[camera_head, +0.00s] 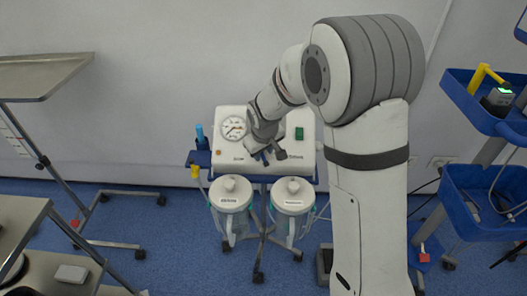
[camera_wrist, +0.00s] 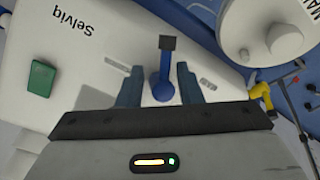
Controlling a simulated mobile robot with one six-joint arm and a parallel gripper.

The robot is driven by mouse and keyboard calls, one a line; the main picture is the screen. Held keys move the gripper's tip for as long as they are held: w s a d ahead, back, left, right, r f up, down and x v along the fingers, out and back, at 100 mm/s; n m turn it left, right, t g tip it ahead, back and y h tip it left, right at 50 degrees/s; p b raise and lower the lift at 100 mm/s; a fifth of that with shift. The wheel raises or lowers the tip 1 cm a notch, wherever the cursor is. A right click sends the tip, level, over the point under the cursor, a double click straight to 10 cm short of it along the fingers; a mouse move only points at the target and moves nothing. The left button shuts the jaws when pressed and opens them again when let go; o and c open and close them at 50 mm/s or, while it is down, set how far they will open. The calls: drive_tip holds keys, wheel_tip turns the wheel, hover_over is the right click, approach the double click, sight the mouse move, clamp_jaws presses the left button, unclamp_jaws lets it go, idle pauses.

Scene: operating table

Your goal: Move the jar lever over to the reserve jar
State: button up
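The jar lever (camera_wrist: 162,82) is a blue arm with a dark square end, on the white suction unit's front. In the wrist view it stands between the two fingers of my gripper (camera_wrist: 159,84), with gaps visible on both sides, so the gripper is open around it. In the head view my gripper (camera_head: 269,157) is at the unit's lower front and hides the lever. Two lidded jars hang below, a left jar (camera_head: 231,190) and a right jar (camera_head: 294,193). Their labels are too small to read there. A jar lid (camera_wrist: 262,30) in the wrist view has a cut-off label starting "MA".
The suction unit (camera_head: 229,150) bears a gauge (camera_head: 233,128) and a green switch (camera_head: 299,133). A blue bottle (camera_head: 201,138) stands at its left. Blue trolley shelves (camera_head: 480,203) are at the right and metal tables (camera_head: 38,75) at the left.

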drive_tip(key=v, duration=0.7)
drive_tip(key=shift+r+p, duration=0.25)
drive_tip(key=shift+p, duration=0.15)
drive_tip(key=shift+o, duration=0.5)
